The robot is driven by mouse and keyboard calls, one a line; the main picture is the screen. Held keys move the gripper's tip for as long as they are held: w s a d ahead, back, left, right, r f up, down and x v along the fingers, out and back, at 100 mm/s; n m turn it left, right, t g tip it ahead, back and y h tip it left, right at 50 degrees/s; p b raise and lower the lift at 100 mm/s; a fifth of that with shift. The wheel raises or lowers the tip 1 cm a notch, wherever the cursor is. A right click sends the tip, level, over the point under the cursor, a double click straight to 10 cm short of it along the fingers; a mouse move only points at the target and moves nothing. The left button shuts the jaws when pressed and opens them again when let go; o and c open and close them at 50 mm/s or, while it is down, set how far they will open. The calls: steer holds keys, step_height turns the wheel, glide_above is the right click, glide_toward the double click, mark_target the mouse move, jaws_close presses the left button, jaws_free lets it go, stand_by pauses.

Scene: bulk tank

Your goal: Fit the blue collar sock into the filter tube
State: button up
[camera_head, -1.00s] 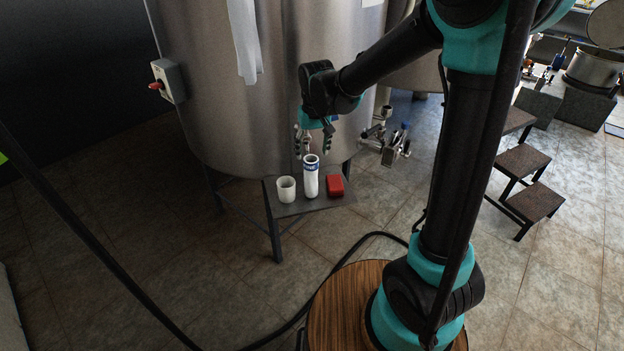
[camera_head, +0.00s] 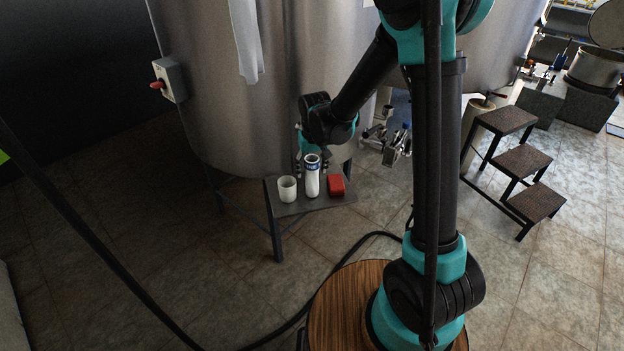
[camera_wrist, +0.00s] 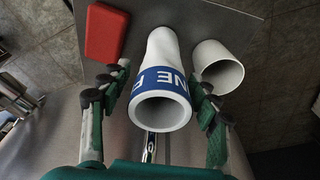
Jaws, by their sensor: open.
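The blue collar sock (camera_head: 312,181) is a white tube with a blue lettered band round its open upper end. It stands upright on a small grey table. In the wrist view its blue collar (camera_wrist: 163,78) and round opening face the camera. My gripper (camera_wrist: 160,85) is open, with one finger on each side of the sock; clear gaps show beside the collar. In the head view my gripper (camera_head: 312,163) is low at the sock's top, partly hidden by it. I cannot pick out the filter tube for certain; metal pipe fittings (camera_head: 396,147) sit at the tank's lower right.
A white cup (camera_head: 287,189) stands left of the sock and a red box (camera_head: 336,185) lies right of it, both close, on the small table (camera_head: 300,207). The steel tank (camera_head: 210,100) rises right behind. Dark steps (camera_head: 522,160) stand at the right.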

steer(key=c, duration=1.3)
steer(key=shift+r, duration=0.1)
